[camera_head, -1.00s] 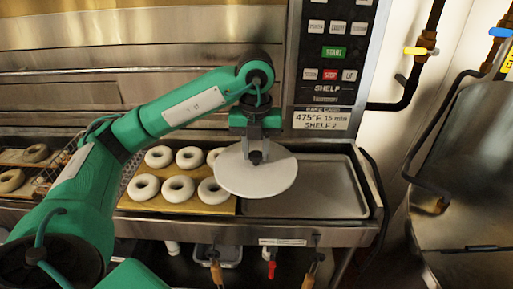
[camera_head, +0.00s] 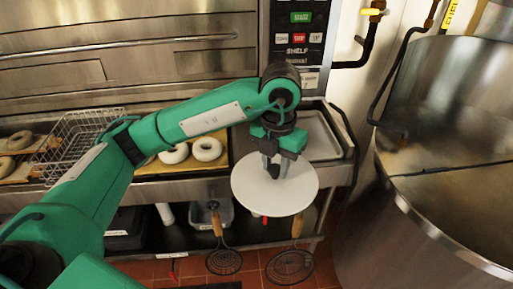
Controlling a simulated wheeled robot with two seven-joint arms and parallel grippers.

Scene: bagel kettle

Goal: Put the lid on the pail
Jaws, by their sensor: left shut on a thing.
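The lid (camera_head: 270,195) is a flat white round disc. My left gripper (camera_head: 275,168) is shut on the middle of its upper side, on a dark part mostly hidden by the fingers. The lid hangs in the air, roughly level, in front of the steel shelf and apart from it. I cannot make out a pail in this view. My right gripper is not in view.
A large steel kettle (camera_head: 365,235) fills the right side. Behind my arm are white bagels (camera_head: 207,149) on a board, a wire basket (camera_head: 85,133) and an empty metal tray (camera_head: 318,135). Two wire skimmers (camera_head: 290,266) hang below the shelf. Red tile floor shows beneath.

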